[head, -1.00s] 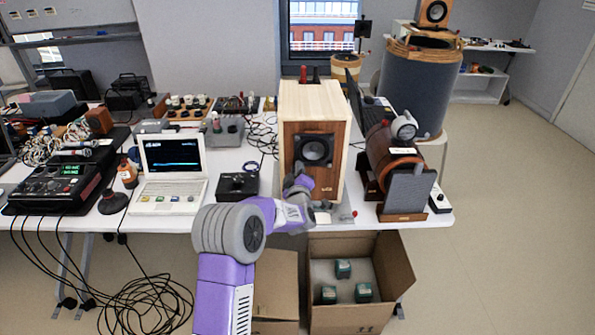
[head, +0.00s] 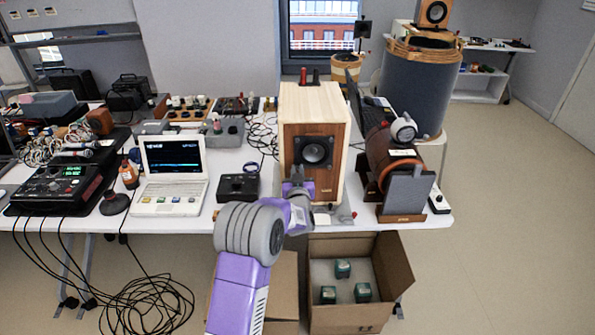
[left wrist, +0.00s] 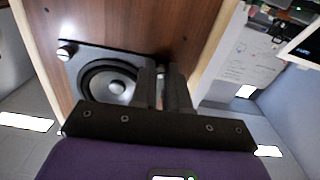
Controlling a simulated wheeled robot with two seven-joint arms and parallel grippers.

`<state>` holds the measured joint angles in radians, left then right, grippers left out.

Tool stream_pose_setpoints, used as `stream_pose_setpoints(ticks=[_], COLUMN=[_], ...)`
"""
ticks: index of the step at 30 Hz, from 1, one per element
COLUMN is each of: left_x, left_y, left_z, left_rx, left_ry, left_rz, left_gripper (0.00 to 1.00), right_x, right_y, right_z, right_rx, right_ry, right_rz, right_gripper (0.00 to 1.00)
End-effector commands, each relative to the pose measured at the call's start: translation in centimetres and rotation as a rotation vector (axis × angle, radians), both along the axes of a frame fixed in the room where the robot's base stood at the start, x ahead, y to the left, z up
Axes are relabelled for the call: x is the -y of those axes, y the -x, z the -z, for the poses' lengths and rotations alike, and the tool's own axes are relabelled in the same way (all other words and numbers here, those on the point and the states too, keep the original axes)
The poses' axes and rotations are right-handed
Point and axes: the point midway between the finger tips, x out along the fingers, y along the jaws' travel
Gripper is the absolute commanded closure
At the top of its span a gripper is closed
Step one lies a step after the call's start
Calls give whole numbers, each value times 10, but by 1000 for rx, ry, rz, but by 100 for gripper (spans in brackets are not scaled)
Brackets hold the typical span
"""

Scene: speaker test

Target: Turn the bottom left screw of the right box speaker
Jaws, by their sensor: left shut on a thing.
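The box speaker (head: 335,120), with a pale wood cabinet and brown front, stands upright on the table. Its dark round driver (head: 313,151) sits on a dark square plate, which also shows in the left wrist view (left wrist: 117,85). A silver screw (left wrist: 65,50) shows at one plate corner there. My left gripper (head: 297,175) is at the plate's lower left. In the left wrist view its two dark fingers (left wrist: 160,85) are close together over another corner of the plate, shut on the screw there. The fingers hide most of this screw. My right gripper is not in view.
A black box (head: 238,187) and a white laptop (head: 170,180) lie left of the speaker. A copper-coloured coil (head: 388,158) stands to its right. An open carton (head: 385,270) is on the floor below the table's front edge.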

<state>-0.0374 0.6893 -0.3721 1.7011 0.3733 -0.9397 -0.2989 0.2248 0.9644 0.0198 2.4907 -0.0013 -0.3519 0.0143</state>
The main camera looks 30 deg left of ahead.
Motion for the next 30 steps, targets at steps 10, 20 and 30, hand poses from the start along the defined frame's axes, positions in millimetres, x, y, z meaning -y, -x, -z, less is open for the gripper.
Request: stream_pose_setpoints(ticks=[10, 20, 30], left_x=[0, 0, 0], left_y=[0, 0, 0], left_z=[-1, 0, 1], left_rx=[-146, -220, -237], left_ry=[-236, -357, -384], left_rz=[1, 0, 0], left_gripper=[100, 100, 100], right_x=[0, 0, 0], right_y=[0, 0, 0], right_z=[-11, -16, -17], right_rx=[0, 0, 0], right_ry=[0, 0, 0], right_rz=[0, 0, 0], right_gripper=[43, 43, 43])
